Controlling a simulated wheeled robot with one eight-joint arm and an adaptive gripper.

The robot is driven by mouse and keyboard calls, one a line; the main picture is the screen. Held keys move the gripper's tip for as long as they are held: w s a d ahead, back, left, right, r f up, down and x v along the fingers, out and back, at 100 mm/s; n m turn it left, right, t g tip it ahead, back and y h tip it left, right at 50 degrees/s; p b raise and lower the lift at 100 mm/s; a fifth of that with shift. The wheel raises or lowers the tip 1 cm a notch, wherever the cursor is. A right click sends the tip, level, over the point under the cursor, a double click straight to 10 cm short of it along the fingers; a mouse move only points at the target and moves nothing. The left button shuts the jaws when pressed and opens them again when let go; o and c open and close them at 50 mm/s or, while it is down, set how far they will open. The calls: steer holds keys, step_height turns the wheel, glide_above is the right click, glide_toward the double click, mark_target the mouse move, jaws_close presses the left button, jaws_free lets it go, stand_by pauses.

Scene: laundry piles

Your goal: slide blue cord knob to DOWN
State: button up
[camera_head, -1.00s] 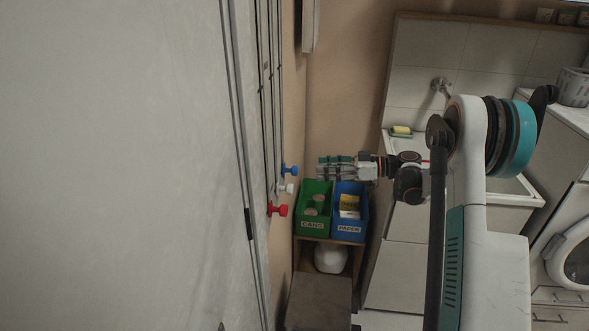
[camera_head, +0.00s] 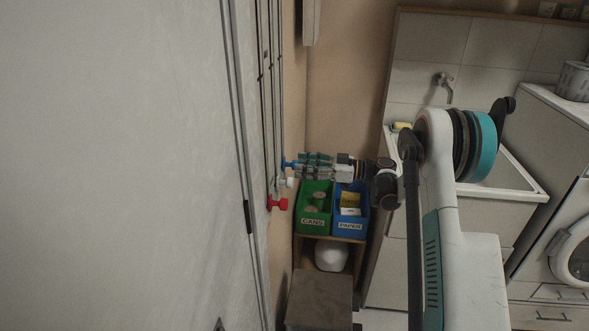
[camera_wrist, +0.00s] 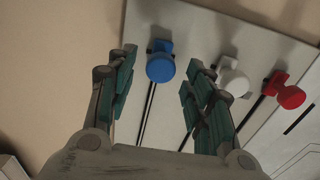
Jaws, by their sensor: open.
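The blue cord knob (camera_head: 288,164) sits on its cord track on the wall panel, above a white knob (camera_head: 285,183) and a red knob (camera_head: 277,203) in the head view. In the wrist view the blue knob (camera_wrist: 160,67) lies between and beyond the fingertips of my gripper (camera_wrist: 165,70), with the white knob (camera_wrist: 233,82) behind the right finger and the red knob (camera_wrist: 291,97) farther right. My gripper (camera_head: 301,164) also shows in the head view, open, its tips close to the blue knob. Whether they touch it I cannot tell.
A green bin (camera_head: 314,222) labelled CANS and a blue bin (camera_head: 350,228) labelled PAPER stand on a shelf just below my gripper. A sink (camera_head: 520,190) and tap (camera_head: 444,82) are to the right. The large pale panel (camera_head: 120,160) fills the left.

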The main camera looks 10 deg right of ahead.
mark_target(292, 165)
steer(key=shift+b+x, duration=0.35)
steer(key=shift+x, duration=1.45)
jaws_close()
